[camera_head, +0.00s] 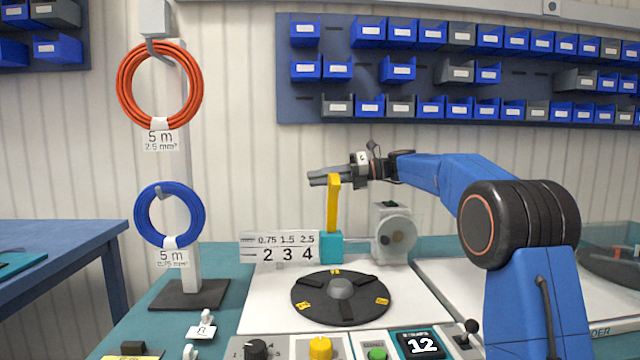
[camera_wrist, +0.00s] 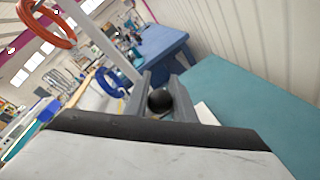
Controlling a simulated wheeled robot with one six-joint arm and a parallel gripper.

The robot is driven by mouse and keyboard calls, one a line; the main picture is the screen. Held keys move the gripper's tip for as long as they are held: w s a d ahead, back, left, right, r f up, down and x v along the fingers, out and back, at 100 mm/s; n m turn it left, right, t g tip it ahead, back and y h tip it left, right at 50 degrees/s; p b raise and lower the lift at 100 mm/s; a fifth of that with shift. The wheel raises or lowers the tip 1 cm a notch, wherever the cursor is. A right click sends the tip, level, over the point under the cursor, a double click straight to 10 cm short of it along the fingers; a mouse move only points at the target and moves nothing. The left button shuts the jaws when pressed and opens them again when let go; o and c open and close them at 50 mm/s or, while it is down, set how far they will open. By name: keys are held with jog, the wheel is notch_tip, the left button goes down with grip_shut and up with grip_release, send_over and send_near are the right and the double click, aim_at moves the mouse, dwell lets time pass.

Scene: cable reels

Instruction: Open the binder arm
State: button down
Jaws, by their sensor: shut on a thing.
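The binder arm (camera_head: 333,208) is a yellow bar that stands nearly upright on a teal block (camera_head: 330,246) at the back of the white machine plate. My gripper (camera_head: 324,178) is at the top end of the bar, reaching in from the right. In the wrist view, a round black knob (camera_wrist: 160,100) sits between the two grey fingers of my gripper (camera_wrist: 164,92). The gripper is shut on this knob at the arm's end. In the head view the fingers hide the knob.
A black turntable disc (camera_head: 310,300) lies in front of the binder arm. A number plate (camera_head: 280,247) stands left of the teal block, and a grey measuring unit (camera_head: 393,235) to the right. A stand holds red (camera_head: 125,85) and blue (camera_head: 144,215) cable coils. Controls line the front.

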jog(key=w, duration=0.2)
jog(key=shift+w+f, duration=0.35)
jog(key=shift+f, duration=0.1)
jog(key=c, duration=1.5)
grip_release()
jog(key=shift+w+d+f, duration=0.1)
jog(key=shift+w, duration=0.05)
jog(key=shift+r, duration=0.3)
jog(key=v, duration=1.7)
jog(key=shift+d+f, duration=0.1)
jog(key=shift+d, duration=0.05)
